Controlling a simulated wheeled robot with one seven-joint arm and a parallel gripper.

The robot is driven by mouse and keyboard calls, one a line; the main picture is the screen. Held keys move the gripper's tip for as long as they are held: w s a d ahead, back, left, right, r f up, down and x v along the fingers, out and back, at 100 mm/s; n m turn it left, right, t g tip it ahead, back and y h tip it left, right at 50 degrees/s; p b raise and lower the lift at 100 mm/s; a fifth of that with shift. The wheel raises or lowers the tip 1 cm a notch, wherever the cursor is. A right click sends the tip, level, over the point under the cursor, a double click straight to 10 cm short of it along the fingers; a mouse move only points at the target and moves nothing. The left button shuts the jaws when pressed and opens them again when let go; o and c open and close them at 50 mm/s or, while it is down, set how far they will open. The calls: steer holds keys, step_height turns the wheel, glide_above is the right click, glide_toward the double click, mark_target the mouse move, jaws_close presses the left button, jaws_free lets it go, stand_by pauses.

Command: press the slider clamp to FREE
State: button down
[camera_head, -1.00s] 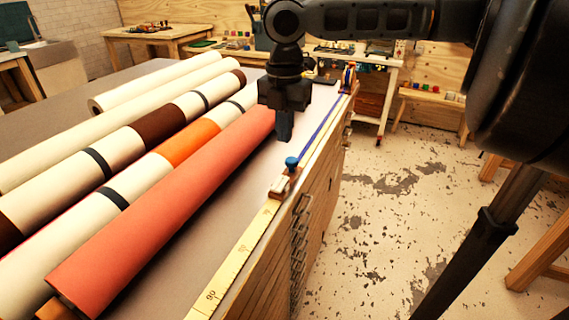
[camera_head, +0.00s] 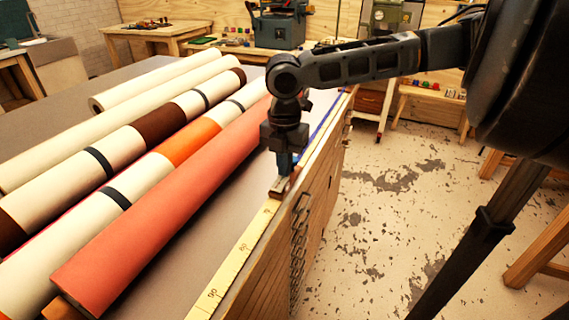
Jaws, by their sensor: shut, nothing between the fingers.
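The slider clamp (camera_head: 279,187) sits on the yellow ruler rail (camera_head: 240,252) along the table's right edge. My gripper (camera_head: 285,172) points straight down over it, shut, with its fingertips at the top of the clamp. The clamp's blue knob is mostly hidden behind the fingers, and I cannot tell whether the fingertips touch it. The clamp's marking for FREE is too small to read.
A red roll (camera_head: 150,215) lies left of the rail, with several cream, orange and brown rolls beyond it. A strip of bare grey tabletop (camera_head: 215,235) runs between the red roll and the rail. A chain (camera_head: 299,230) hangs on the table's side.

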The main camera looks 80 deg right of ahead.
steer(key=shift+f, duration=0.25)
steer(key=shift+d, duration=0.1)
steer(key=shift+r, duration=0.1)
steer(key=shift+r+p, duration=0.8)
steer(key=shift+p, duration=0.05)
step_height(320, 180, up, 8)
steer(key=shift+f+b, duration=0.15)
steer(key=shift+b, duration=0.3)
